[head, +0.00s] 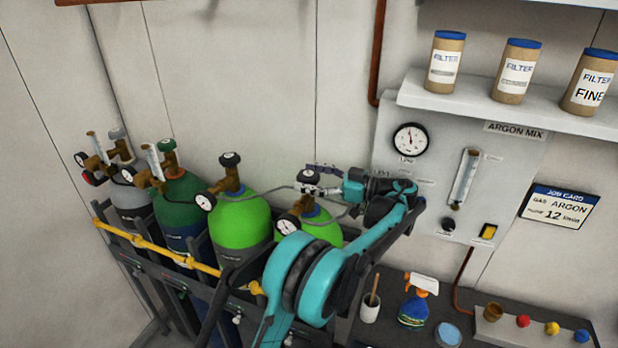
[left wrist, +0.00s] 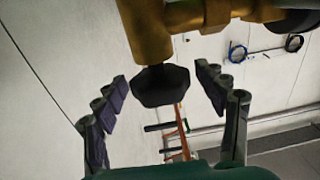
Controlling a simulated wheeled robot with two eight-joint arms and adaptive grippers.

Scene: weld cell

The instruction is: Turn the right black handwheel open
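The right black handwheel (head: 310,176) tops the brass valve of the rightmost light green cylinder (head: 322,226). In the left wrist view the dark, faceted handwheel (left wrist: 161,85) sits on the brass valve body (left wrist: 165,30). My left gripper (head: 323,182) is at this handwheel, reaching in from its right. In the left wrist view my left gripper (left wrist: 163,78) is open, with one finger on each side of the wheel and a small gap visible on both sides. Another black handwheel (head: 229,159) tops the light green cylinder (head: 240,222) to the left. My right gripper is not in view.
A dark green cylinder (head: 183,201) and a grey one (head: 132,198) stand farther left behind a yellow bar (head: 155,248). Pressure gauges (head: 288,225) stick out from the valves. The argon panel (head: 420,165) and filter shelf (head: 470,105) are to the right.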

